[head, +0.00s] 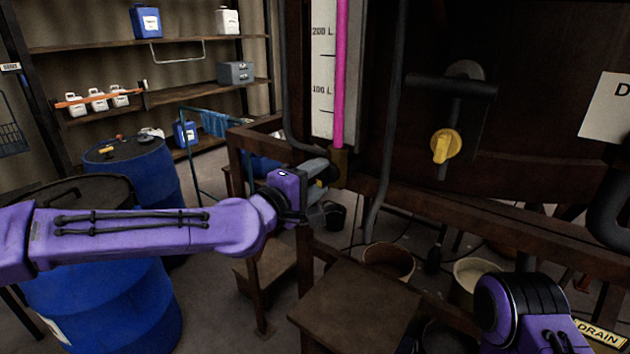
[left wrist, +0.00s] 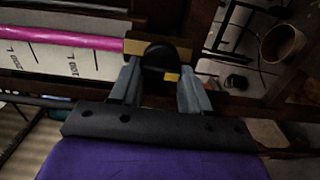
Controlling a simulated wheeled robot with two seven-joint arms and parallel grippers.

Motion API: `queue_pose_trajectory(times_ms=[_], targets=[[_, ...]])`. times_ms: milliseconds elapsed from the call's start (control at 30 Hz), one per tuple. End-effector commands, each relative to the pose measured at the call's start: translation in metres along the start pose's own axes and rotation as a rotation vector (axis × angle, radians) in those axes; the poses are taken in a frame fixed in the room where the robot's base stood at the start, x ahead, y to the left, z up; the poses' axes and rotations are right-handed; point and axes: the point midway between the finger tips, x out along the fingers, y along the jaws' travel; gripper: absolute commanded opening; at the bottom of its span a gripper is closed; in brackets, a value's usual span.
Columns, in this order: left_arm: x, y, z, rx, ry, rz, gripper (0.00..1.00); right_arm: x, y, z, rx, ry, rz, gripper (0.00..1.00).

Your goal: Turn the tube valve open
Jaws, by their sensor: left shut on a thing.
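The sight tube (head: 340,80), filled pink, runs down a white scale plate (head: 323,70) into a brass fitting (head: 341,163); it also shows in the left wrist view (left wrist: 70,36). The tube valve's dark rounded knob (left wrist: 158,58), with a small yellow mark, sits at the fitting. My left gripper (head: 322,180) reaches it from the left. In the left wrist view its two grey fingers (left wrist: 160,80) stand on either side of the knob and are shut on it. In the head view the gripper mostly hides the knob. My right gripper is out of view.
A yellow-handled valve (head: 446,146) is on the dark vat, right of the tube. A rusty beam (head: 480,225) crosses below. A wooden stool (head: 355,305) and buckets (head: 388,262) stand beneath. Blue drums (head: 130,170) are at left. A DRAIN label (head: 600,335) is at lower right.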

Motion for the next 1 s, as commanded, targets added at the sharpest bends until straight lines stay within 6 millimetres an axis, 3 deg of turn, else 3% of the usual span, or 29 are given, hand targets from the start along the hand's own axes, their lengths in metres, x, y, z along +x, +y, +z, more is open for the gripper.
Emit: queue_pose_trajectory(times_ms=[600,633,700,1000], targets=[[0.0001,0.0008,-0.0016,-0.042,0.004,0.002,0.16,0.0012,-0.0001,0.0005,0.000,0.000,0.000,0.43],[0.0001,0.0009,-0.0016,-0.042,0.004,0.002,0.53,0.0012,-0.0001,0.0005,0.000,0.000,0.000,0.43],[0.0001,0.0008,-0.0014,-0.042,0.004,0.002,0.72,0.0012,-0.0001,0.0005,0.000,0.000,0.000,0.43],[-0.0018,0.0000,-0.0005,-0.039,0.001,0.001,0.72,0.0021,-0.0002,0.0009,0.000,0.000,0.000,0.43]])
